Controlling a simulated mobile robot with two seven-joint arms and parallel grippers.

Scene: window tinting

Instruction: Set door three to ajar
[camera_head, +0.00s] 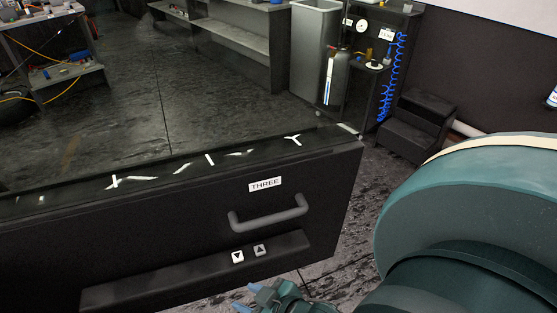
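Door three (150,235) is a dark panel across the lower left and middle, with a white label reading THREE (265,184). A dark bar handle (268,217) sits below the label. Below that a ledge carries two small buttons, a down arrow (238,256) and an up arrow (260,250). The door's right edge stands free against the floor; its hinge side is out of view. My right gripper (249,297) is at the bottom edge, below the buttons and apart from the handle. Its pale blue fingertips are spread with nothing between them. My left gripper is out of view.
A clear pane with white marks (125,181) rises from the door's top edge. A dark step stool (415,125) stands by the right wall. A grey bin (315,50) and a tool stand with a blue coiled hose (390,75) are behind.

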